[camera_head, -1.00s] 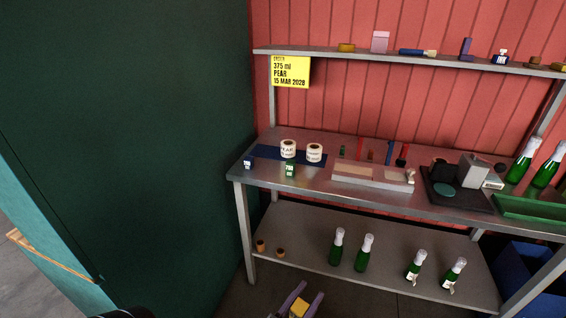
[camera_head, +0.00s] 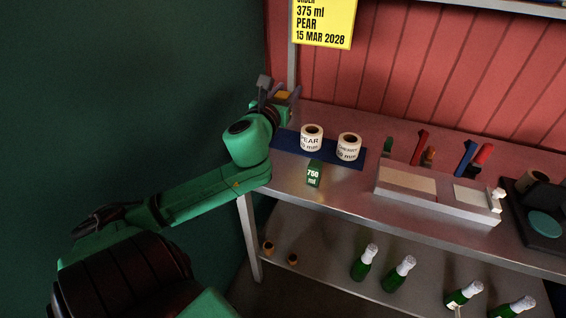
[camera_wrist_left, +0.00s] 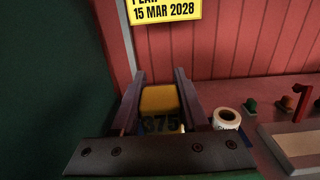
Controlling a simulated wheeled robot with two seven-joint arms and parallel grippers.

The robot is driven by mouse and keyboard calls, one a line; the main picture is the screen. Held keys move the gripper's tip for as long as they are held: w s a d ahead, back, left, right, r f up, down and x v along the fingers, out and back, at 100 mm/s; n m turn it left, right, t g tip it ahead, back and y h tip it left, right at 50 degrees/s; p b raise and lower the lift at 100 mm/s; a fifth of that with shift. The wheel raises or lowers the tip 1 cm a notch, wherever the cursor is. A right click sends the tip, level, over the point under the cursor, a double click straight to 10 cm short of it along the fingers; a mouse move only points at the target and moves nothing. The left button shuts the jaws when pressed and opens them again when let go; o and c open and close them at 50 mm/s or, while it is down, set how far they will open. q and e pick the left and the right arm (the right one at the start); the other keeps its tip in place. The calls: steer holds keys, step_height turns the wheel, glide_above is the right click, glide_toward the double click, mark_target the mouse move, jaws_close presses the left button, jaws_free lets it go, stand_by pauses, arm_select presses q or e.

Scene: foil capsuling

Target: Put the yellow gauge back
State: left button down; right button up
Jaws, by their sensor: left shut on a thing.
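The yellow gauge (camera_head: 284,97) is between the fingers of my left gripper (camera_head: 282,90), above the left back end of the workbench in the head view. In the left wrist view the yellow gauge (camera_wrist_left: 160,102), marked 375, sits between the two fingers of the left gripper (camera_wrist_left: 159,74), which is shut on it. The green 750 ml gauge (camera_head: 314,175) stands on the bench in front of a blue mat (camera_head: 288,142). My left arm covers the bench's left corner. My right gripper is out of view.
Two label rolls, pear (camera_head: 311,137) and cherry (camera_head: 349,147), stand on the mat. A grey block (camera_head: 437,197) is to their right. A yellow order sign (camera_head: 324,22) hangs above the bench. A dark green wall (camera_head: 130,90) is close on the left.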

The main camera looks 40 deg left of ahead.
arm_select(q)
steer(key=f+b, duration=0.2)
steer(key=f, duration=0.4)
steer(key=f+b, duration=0.2)
steer(key=f, duration=0.5)
steer(key=f+b, duration=0.1)
steer(key=f, duration=0.5)
steer(key=shift+w+a+f+b, duration=0.1)
steer(key=shift+w+f+b, duration=0.2)
steer(key=shift+f+b, duration=0.1)
steer(key=shift+f, duration=0.1)
steer(key=shift+c, duration=2.1)
jaws_free()
